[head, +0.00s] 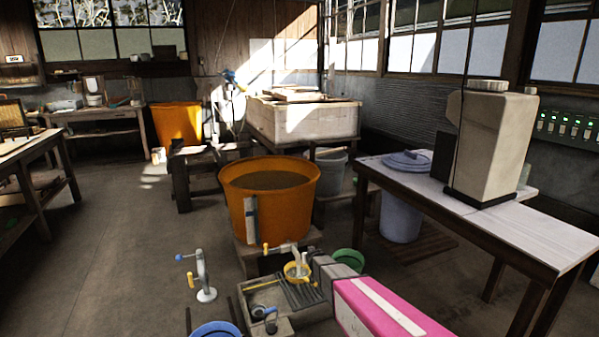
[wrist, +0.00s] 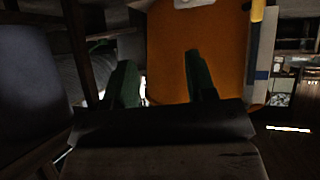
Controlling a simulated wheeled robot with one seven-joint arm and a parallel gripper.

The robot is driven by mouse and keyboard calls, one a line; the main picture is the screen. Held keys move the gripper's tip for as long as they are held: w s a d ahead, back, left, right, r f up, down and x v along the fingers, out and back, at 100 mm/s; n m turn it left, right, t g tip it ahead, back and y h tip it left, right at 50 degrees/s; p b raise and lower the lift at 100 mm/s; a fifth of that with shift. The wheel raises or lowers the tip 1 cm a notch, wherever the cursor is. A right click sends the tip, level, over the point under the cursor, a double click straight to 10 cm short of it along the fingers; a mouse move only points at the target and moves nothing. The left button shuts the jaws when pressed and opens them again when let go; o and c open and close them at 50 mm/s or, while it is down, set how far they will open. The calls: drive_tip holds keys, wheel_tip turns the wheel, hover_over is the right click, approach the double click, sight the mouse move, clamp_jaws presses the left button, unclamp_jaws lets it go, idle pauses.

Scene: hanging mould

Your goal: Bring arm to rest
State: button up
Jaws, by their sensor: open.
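My gripper (wrist: 159,60) shows in the wrist view as two dark green fingers set apart. Nothing is between them but the view beyond. An orange surface (wrist: 168,75), which looks like the side of the orange tub, lies past the fingers, with a blue and white strip (wrist: 262,60) at its right. In the head view the orange tub (head: 262,207) holds brownish liquid and stands in the middle of the floor. I cannot clearly make out the fingers in the head view.
A white-topped table (head: 500,232) with a pale canister (head: 492,140) stands at the right. A tap-like stand (head: 204,275), a grey sink-like tray (head: 265,300) and a blue bucket (head: 215,329) are low in front. A pale vat (head: 303,122) stands behind. Floor at the left (head: 110,250) is clear.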

drive_tip(key=s+d+r+g, duration=0.3)
drive_tip(key=s+d+r, duration=0.1)
drive_tip(key=s, duration=0.8)
drive_tip(key=s+d+r+m+g, duration=0.1)
drive_tip(key=s+d+r+g, duration=0.3)
drive_tip(key=s, duration=0.8)
drive_tip(key=s+d+r+m+g+h, duration=0.1)
drive_tip(key=s+d+r+g, duration=0.3)
drive_tip(key=s, duration=0.8)
drive_tip(key=shift+d+r, duration=0.75)
drive_tip(key=shift+d, duration=0.3)
